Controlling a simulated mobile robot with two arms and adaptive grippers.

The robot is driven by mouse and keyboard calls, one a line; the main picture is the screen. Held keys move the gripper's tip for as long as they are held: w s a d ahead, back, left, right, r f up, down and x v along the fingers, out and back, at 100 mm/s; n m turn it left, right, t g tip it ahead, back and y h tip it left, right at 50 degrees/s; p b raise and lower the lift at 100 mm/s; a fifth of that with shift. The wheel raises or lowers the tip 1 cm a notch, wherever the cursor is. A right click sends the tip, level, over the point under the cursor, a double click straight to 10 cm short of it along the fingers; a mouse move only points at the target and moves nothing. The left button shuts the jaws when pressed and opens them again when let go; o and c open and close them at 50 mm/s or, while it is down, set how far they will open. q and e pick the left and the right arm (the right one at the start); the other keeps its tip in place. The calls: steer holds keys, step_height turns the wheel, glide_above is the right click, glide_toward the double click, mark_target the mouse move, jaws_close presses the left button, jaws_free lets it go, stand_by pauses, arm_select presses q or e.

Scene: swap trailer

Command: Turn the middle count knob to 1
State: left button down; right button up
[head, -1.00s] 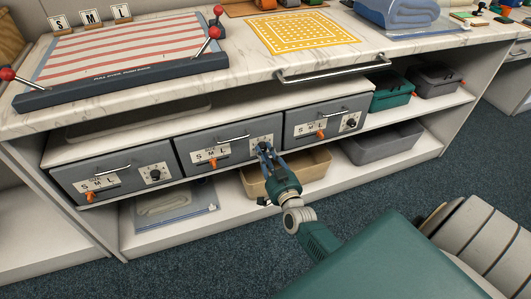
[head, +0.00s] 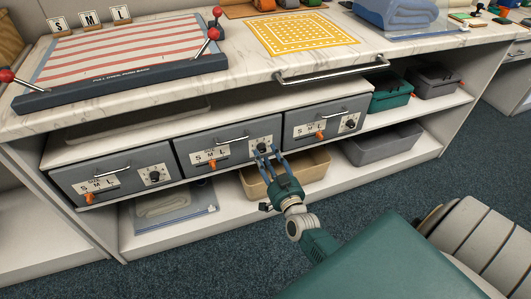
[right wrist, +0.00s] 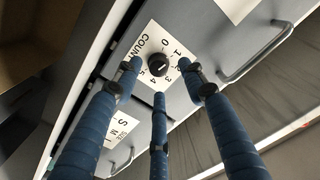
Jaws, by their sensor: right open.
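The middle drawer (head: 222,148) is grey, with an S-M-L plate, an orange slider and a black count knob (head: 262,148) on a white label at its right. The right wrist view shows the knob (right wrist: 158,65) close up, inside a ring of numbers 0 to 5 beside the word COUNT. I cannot tell for sure which number it points to. My right gripper (head: 268,153) is open just in front of and below the knob. In the right wrist view its blue fingers (right wrist: 160,76) are spread around the knob, apart from it. My left gripper is not in view.
Similar grey drawers sit left (head: 115,175) and right (head: 325,122). A tan bin (head: 300,172) stands on the shelf below, behind my gripper. The marble counter (head: 240,70) with its metal rail (head: 330,72) overhangs above.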

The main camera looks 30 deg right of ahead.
steer(key=v, duration=1)
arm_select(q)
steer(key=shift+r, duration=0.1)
arm_select(e)
steer(key=shift+w+d+r, duration=0.15)
steer(key=w+d+b, duration=0.1)
steer(key=w, duration=0.2)
steer(key=w+n+b, duration=0.1)
steer(key=w, duration=0.3)
steer(key=w+d+n+b, duration=0.1)
steer(key=w+b, duration=0.1)
steer(key=w, duration=0.2)
steer(key=shift+w+d, duration=0.2)
steer(key=shift+d, duration=0.1)
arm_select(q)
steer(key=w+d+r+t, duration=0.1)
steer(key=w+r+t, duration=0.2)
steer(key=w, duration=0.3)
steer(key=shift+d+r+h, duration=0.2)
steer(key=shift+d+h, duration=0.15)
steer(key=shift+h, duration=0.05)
